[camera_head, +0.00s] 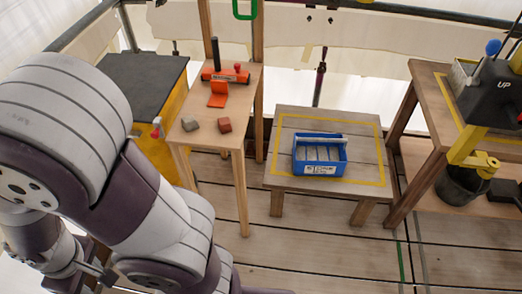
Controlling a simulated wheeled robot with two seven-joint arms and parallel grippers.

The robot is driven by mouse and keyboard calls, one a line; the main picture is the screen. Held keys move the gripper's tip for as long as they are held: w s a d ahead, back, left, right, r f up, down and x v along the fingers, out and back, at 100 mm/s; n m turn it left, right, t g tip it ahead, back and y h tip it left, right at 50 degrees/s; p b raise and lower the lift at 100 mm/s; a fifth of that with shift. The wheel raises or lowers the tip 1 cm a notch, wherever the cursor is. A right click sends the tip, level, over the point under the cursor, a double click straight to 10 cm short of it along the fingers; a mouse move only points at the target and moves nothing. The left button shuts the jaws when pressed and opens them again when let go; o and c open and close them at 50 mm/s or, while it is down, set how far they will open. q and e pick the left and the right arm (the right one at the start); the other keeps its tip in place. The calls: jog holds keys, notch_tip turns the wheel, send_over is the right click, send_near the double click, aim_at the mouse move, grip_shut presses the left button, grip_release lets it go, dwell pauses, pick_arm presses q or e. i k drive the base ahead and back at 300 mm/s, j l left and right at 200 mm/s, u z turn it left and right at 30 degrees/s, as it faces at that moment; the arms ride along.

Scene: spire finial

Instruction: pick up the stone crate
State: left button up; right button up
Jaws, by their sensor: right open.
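The stone crate (320,170) is a blue open box with a pale bar handle across its top, a white label on its front and grey blocks inside. It stands upright on a low wooden table (285,122), inside a yellow tape outline. My right gripper (474,160), a black body marked "UP" with yellow fingers, is at the right edge of the picture. It is open, apart from the crate and well to its right. My left arm fills the left side; I cannot make out its gripper.
A tall wooden stand (245,110) left of the low table holds an orange-red tool (218,92), a grey stone (190,124) and a reddish stone (224,125). A workbench (428,95) at right has a black bucket (455,188) on its lower shelf. Floor in front is clear.

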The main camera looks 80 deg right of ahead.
aim_at(314, 154)
jog(key=l+z, duration=0.1)
jog(key=z, duration=3.4)
jog(key=i+z, duration=0.3)
jog(key=i, duration=0.55)
jog(key=i+j+z, duration=0.1)
jog(key=i+z, duration=0.25)
jog(key=i, duration=0.5)
